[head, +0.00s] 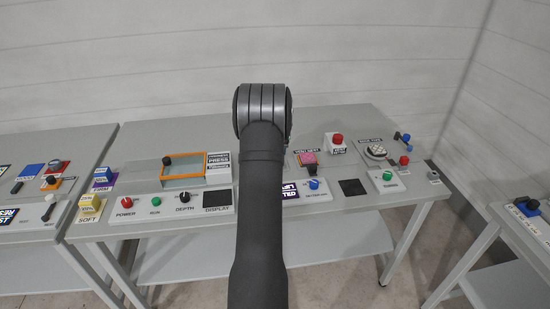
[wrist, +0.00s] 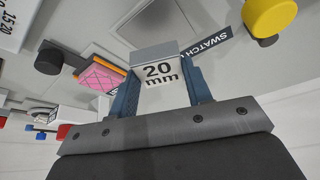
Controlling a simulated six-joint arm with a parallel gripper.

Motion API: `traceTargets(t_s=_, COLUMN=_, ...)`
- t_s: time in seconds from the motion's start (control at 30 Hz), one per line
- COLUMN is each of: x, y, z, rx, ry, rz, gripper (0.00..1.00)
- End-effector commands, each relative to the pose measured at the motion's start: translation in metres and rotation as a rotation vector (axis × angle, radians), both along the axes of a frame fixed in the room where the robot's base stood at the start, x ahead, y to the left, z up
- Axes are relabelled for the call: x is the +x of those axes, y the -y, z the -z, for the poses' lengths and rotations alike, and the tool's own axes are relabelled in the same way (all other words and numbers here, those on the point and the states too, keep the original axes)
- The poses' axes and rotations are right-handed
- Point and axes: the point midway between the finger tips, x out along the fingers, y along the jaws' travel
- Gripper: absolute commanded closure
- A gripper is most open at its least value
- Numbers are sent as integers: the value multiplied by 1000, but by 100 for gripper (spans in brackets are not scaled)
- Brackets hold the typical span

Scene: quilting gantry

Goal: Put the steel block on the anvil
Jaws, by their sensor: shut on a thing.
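The steel block (wrist: 162,78) is a pale grey block marked "20 mm" in the wrist view. My gripper (wrist: 160,85) is shut on it, with a blue jaw on each side. In the head view my arm hides the gripper and the block. I cannot tell for sure which thing is the anvil. A flat grey square plate (wrist: 158,20) shows beyond the block in the wrist view, apart from it in the picture.
A dark strip reading "SWATCH" (wrist: 208,42), a yellow knob (wrist: 270,16), a black knob (wrist: 48,60) and a pink quilted pad (wrist: 102,76) surround the block in the wrist view. In the head view, an orange-framed press (head: 184,168) stands left of my arm, with red and green buttons in front.

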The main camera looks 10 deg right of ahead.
Motion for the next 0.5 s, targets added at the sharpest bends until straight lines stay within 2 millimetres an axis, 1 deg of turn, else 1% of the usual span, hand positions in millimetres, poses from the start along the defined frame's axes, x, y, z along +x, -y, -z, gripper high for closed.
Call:
traceTargets(t_s=0.17, x=4, y=-4, z=7, rx=0, ry=1, rz=0, gripper=90)
traceTargets(t_s=0.4, x=4, y=-4, z=39, rx=1, ry=-1, rz=1, gripper=90)
traceTargets(t_s=0.5, x=4, y=-4, z=43, rx=0, ry=2, rz=2, gripper=90)
